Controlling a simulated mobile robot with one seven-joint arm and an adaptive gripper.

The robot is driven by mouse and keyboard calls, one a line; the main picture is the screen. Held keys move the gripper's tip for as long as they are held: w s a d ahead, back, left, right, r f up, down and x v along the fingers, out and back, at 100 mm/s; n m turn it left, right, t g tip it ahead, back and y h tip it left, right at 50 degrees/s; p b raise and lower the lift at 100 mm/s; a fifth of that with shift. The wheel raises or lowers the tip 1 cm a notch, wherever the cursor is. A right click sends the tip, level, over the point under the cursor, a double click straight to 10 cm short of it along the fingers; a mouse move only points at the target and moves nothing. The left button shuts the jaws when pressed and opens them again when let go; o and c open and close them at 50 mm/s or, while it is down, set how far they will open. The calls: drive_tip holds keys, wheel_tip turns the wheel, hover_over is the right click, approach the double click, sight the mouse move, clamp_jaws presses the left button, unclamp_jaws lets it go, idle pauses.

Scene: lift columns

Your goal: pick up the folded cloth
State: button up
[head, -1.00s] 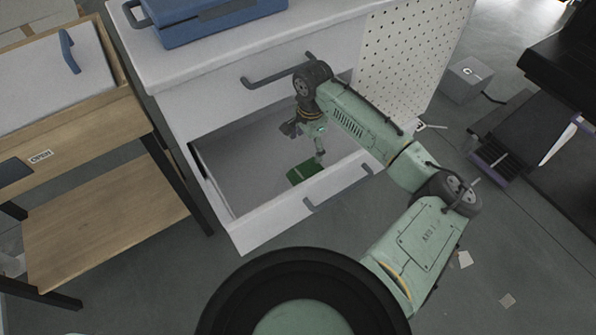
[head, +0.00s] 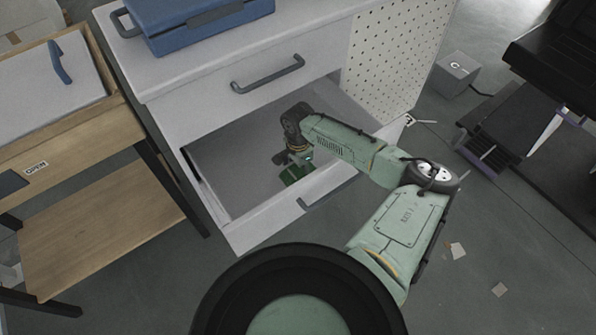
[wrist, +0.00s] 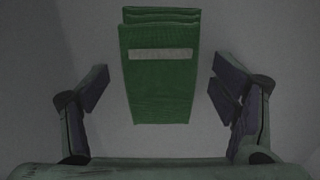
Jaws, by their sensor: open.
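The folded cloth is green with a pale strip across it. In the wrist view the folded cloth (wrist: 160,88) lies on the grey drawer floor, between the two fingers of my gripper (wrist: 158,92). A gap shows on each side, so neither finger touches it in that view. In the head view the cloth (head: 291,175) lies inside the open drawer near its front wall, partly hidden by my gripper (head: 299,165). My gripper is open, pointing down into the drawer just above the cloth.
The open drawer (head: 262,222) has walls around my gripper. The closed drawer above has a dark handle (head: 268,74). A blue case (head: 196,22) sits on the cabinet top. A wooden bench (head: 95,225) stands at left. The drawer floor left of the cloth is bare.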

sight(298, 170)
drive_tip(key=c, duration=1.2)
drive_tip(key=shift+r, duration=0.15)
wheel_tip(298, 170, up, 10)
drive_tip(key=b, duration=0.1)
